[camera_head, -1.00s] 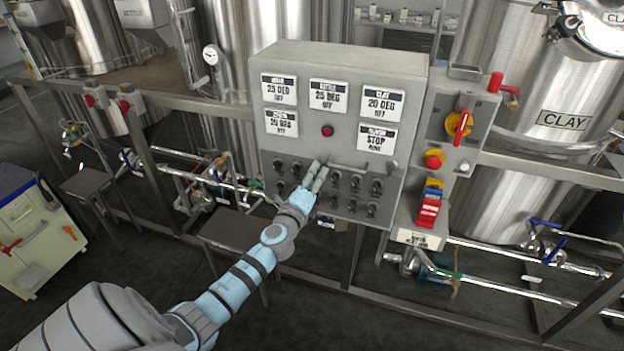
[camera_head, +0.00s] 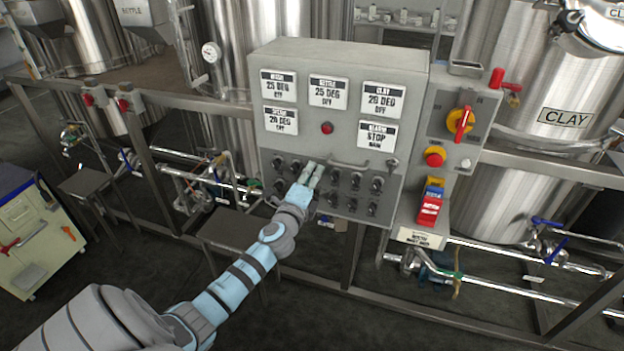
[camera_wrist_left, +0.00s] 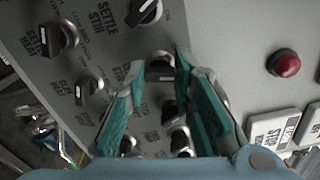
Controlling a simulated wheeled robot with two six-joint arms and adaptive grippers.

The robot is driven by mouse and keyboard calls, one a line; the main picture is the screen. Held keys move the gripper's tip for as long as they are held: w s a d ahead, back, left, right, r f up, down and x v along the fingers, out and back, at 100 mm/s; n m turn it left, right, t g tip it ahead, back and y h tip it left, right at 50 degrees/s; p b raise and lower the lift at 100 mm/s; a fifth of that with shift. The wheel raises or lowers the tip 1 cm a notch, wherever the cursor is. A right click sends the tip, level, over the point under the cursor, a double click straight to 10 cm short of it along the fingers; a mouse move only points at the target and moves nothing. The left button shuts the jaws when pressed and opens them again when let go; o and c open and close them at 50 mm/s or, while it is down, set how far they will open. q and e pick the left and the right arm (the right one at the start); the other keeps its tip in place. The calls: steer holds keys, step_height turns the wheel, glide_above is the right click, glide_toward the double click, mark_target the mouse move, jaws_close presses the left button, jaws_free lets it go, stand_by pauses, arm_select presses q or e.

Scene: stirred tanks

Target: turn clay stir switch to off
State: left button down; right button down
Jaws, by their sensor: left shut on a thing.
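The grey control panel (camera_head: 345,62) stands ahead, with rows of small black switches low on its face. My left gripper (camera_head: 314,170) is at the upper switch row, below the red round button (camera_head: 327,128). In the left wrist view its two green-padded fingers (camera_wrist_left: 160,82) are shut on a black switch knob (camera_wrist_left: 160,68). The fingers hide part of the knob, and I cannot read its label or setting. A switch beside a "STIR" label (camera_wrist_left: 100,18) and several other black knobs (camera_wrist_left: 88,90) sit around it. My right gripper is not in view.
White display plates (camera_head: 328,93) sit above the switches; the clay one (camera_head: 383,98) reads 20 DEG, OFF. A side box (camera_head: 455,135) with a red-and-yellow rotary switch (camera_head: 460,123) is to the right. The clay tank (camera_head: 565,85) stands behind it.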

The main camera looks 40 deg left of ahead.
arm_select(q)
steer(key=n+b, duration=0.3)
steer(key=n, duration=0.5)
steer(key=shift+f+n+b, duration=0.1)
steer(key=shift+n+b, duration=0.2)
steer(key=shift+n, duration=0.1)
steer(key=c, duration=1.4)
jaws_free()
steer(key=shift+o, duration=0.2)
steer(key=shift+s, duration=0.1)
steer(key=v, duration=1.2)
